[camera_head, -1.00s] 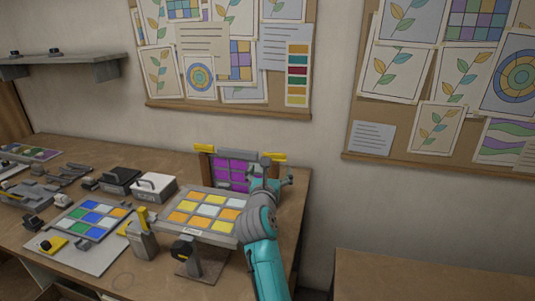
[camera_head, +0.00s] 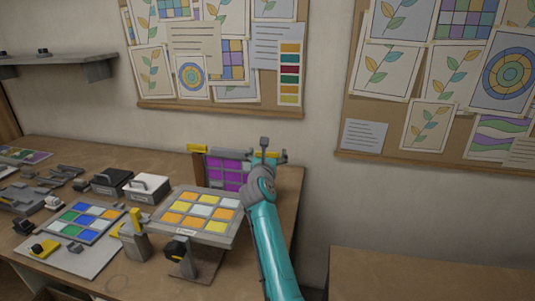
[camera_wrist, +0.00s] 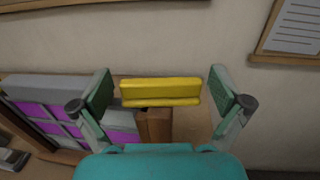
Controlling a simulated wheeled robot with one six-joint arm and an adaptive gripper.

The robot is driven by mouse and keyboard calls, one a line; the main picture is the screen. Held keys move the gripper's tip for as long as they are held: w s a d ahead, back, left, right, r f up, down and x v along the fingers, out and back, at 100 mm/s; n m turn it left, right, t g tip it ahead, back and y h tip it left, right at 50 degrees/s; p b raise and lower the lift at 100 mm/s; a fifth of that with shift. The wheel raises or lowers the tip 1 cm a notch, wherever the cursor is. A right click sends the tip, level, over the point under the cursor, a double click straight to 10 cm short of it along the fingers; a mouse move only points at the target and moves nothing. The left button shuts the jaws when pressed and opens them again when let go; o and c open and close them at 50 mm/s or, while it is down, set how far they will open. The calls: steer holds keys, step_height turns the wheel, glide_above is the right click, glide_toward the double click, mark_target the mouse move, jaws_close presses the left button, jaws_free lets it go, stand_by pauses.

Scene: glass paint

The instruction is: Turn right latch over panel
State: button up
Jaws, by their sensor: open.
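The right latch (camera_wrist: 160,90) is a yellow bar lying level in the wrist view, above a brown wooden post (camera_wrist: 155,126). My gripper (camera_wrist: 166,88) is open, with one finger on each side of the latch's ends and small gaps showing. In the head view my gripper (camera_head: 266,158) is at the right side of the rack and partly covers the right latch. The panel (camera_head: 228,173) has purple and grey squares and stands upright in the rack; it also shows at the left of the wrist view (camera_wrist: 52,128). The left latch (camera_head: 197,148) is yellow, at the rack's upper left.
A tilted panel of orange, yellow and white squares (camera_head: 200,212) stands on a support in front of the rack. A white box (camera_head: 147,187) and a dark box (camera_head: 112,181) are to its left. The wall is close behind the rack.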

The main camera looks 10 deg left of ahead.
steer(key=c, duration=1)
steer(key=shift+c, duration=0.2)
steer(key=shift+m+h, duration=0.8)
steer(key=shift+h, duration=0.5)
steer(key=o, duration=1)
steer(key=shift+o, duration=0.2)
